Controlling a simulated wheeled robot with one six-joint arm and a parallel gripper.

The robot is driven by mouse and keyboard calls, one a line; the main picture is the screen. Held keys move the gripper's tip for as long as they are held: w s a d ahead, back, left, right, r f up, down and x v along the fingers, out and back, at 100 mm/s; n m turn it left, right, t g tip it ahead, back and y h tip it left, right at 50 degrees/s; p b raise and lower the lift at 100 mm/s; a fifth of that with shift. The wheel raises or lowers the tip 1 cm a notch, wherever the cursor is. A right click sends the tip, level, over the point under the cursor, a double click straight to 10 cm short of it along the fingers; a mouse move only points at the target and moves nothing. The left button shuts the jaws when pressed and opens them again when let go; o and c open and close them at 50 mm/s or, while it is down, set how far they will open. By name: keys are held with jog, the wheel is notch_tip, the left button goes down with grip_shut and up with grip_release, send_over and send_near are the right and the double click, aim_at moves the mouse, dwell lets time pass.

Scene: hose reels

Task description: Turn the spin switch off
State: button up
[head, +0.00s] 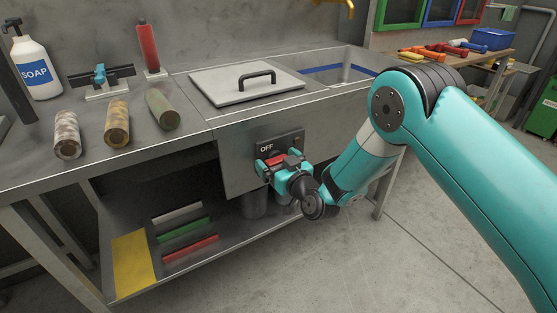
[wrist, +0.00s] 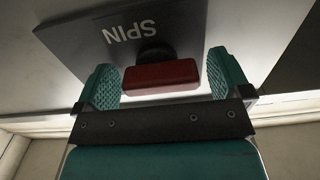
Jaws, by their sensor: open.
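The spin switch is a red bar-shaped knob (wrist: 160,76) on a short dark stem, on a dark plate (wrist: 200,30) lettered SPIN, upside down in the wrist view. In the head view the plate (head: 292,137) is on the front of the metal sink bench and shows the word OFF. The red knob (head: 276,160) is partly hidden there by my gripper (head: 281,165). My gripper is open, with one teal finger at each end of the knob.
A lidded basin (head: 240,91) with a black handle is above the plate, beside an open sink (head: 345,72).

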jog(key=c, duration=0.9)
jog(key=shift+c, duration=0.2)
jog(key=shift+m, duration=0.4)
jog(key=m, duration=0.3)
jog(key=shift+r+m+p, duration=0.15)
jog(key=shift+m+p, duration=0.2)
jog(key=shift+m, duration=0.05)
jog(key=m+p, duration=0.1)
jog(key=m, duration=0.3)
jog(key=shift+w+d+r, duration=0.1)
jog(key=shift+d, duration=0.05)
jog(key=m+p, duration=0.2)
jog(key=m, duration=0.3)
jog(key=shift+d+m, duration=0.1)
jog(key=shift+m, duration=0.3)
jog(key=shift+w+m+p, duration=0.1)
jog(key=shift+m+p, duration=0.6)
jog(key=shift+m, duration=1)
